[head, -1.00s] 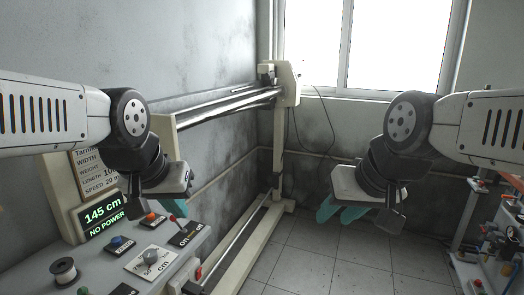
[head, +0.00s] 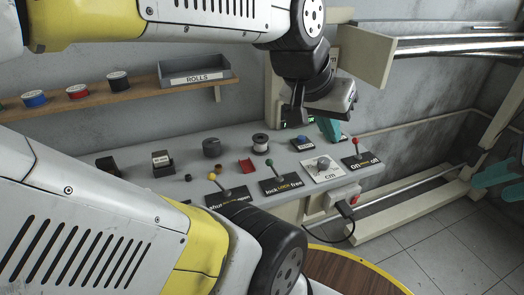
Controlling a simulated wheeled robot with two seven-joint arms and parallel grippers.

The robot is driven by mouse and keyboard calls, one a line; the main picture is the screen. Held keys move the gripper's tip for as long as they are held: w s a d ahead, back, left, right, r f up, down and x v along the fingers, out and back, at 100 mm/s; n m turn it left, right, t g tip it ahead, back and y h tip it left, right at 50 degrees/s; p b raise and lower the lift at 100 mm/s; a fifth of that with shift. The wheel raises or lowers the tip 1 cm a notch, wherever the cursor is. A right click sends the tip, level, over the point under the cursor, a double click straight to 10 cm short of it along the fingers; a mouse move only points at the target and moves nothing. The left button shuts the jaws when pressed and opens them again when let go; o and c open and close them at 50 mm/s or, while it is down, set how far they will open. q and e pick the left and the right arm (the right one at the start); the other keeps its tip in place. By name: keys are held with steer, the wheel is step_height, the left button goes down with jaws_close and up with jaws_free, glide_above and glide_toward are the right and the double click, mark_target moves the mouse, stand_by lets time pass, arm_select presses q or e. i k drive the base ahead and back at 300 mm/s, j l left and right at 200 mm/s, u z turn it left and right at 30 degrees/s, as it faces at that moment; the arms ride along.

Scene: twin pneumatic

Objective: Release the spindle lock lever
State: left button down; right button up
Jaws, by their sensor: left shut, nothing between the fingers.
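The spindle lock lever (head: 275,172) has a green knob and stands on a black plate (head: 294,186) marked "lock" and "free", on the grey console. It leans a little to the left, towards the "lock" side. My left gripper (head: 331,131) has teal fingers and is shut and empty. It shows above the back right of the console, right of and farther back than the lever, and apart from it. My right gripper (head: 495,173) shows only as teal fingers at the right edge; its jaw state is unclear.
A yellow-knobbed lever (head: 219,184) stands left of the lock lever and a red-knobbed one (head: 356,149) right. A shelf (head: 130,95) holds rolls and a tray (head: 197,76). My own arm links cover the lower left.

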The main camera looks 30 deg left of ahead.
mark_target(269, 162)
steer(key=u, duration=1.3)
